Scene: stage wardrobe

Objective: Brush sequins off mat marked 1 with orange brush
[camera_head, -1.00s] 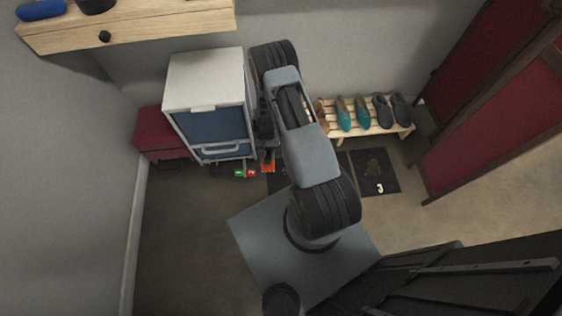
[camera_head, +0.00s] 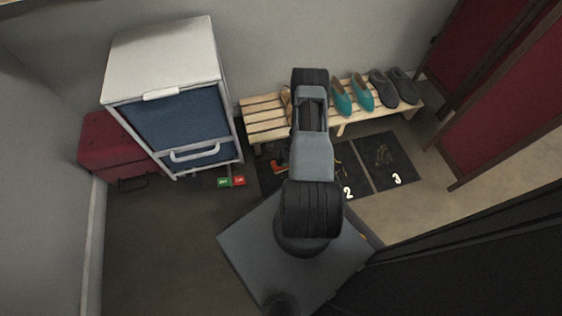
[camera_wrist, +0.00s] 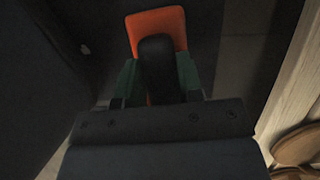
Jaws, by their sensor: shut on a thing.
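In the wrist view my gripper (camera_wrist: 158,78) is shut on the orange brush (camera_wrist: 157,20), whose dark handle lies between the green fingers. In the head view a bit of the orange brush (camera_head: 278,167) shows just left of my arm, low over the dark mats. The leftmost mat (camera_head: 268,182) is mostly hidden behind my arm and its number does not show. Whether the brush touches it, and any sequins on it, I cannot tell. The mats marked 2 (camera_head: 356,176) and 3 (camera_head: 400,165) lie to its right, with faint yellowish specks.
A slatted shoe bench (camera_head: 262,118) with teal shoes (camera_head: 362,93) and dark shoes (camera_head: 402,86) stands behind the mats. A white and blue drawer unit (camera_head: 175,115) and red chest (camera_head: 112,148) stand left. A small green-and-red item (camera_head: 231,182) lies on the floor. Red screens (camera_head: 505,135) stand right.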

